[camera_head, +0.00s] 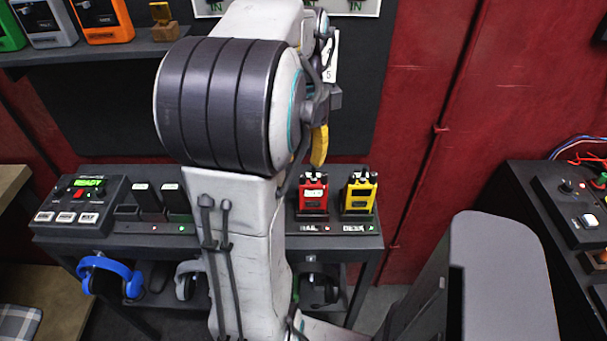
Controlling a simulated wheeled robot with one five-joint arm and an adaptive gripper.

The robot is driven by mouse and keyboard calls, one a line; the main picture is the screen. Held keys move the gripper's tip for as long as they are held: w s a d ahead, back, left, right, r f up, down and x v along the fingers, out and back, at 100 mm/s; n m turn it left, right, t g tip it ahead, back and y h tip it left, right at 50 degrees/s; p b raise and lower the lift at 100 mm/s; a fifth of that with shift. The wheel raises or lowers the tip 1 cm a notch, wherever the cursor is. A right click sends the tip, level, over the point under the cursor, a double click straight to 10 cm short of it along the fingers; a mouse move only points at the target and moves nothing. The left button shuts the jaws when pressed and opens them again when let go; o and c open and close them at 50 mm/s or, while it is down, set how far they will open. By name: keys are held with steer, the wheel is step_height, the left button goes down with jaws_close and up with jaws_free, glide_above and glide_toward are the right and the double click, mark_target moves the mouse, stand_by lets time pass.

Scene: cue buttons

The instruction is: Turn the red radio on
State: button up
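The red radio (313,195) stands upright in a dark dock on the table, above a label that seems to read "RAIL". Its knobs and switches are too small to read. My gripper (319,146) is partly in view beside my large arm joint, with a yellow finger-like part pointing down. In the picture it is just above the red radio and looks apart from it. My arm hides most of the gripper, so I cannot tell whether it is open or shut.
A yellow radio (359,195) stands close right of the red one. A console with a green "READY" display (88,183) and dark docked units are at left. Headphones (108,272) hang below the table (150,245). A shelf (95,50) is upper left; another console (580,205) is at right.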

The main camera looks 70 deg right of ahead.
mark_target(303, 176)
steer(key=shift+f+b, duration=0.3)
steer(key=shift+f, duration=3.3)
steer(key=shift+c, duration=0.3)
jaws_close()
